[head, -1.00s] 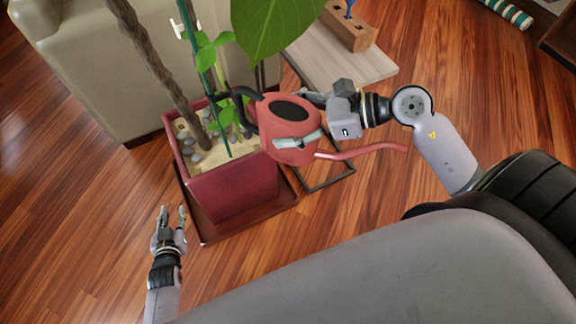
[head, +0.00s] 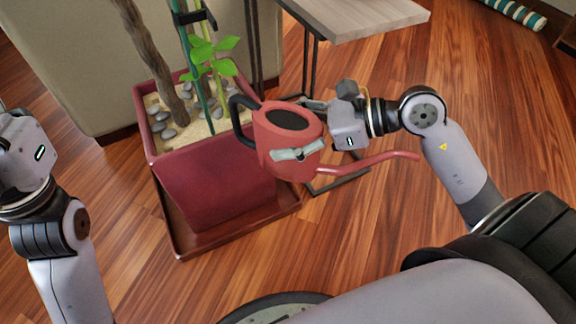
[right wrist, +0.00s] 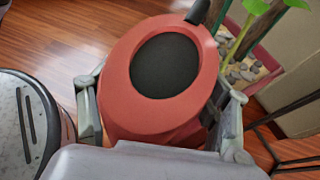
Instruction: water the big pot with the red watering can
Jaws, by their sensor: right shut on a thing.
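The red watering can (head: 268,138) is roughly upright beside the big pot's right side in the head view. Its black handle (head: 238,112) faces the pot and its long red spout (head: 370,164) points right, away from it. My right gripper (head: 290,128) is shut on the can body, one finger on each side; the right wrist view shows the can (right wrist: 120,85) between the fingers. The big dark red square pot (head: 215,185) holds sand, pebbles, a trunk and green stems. My left gripper (head: 22,150) is at the left edge, apart from the pot; its fingers are mostly cut off.
The pot stands on a dark red tray (head: 190,243) on the wood floor (head: 125,225). A beige sofa (head: 80,65) is behind it. A side table (head: 365,15) with thin dark metal legs stands behind the can.

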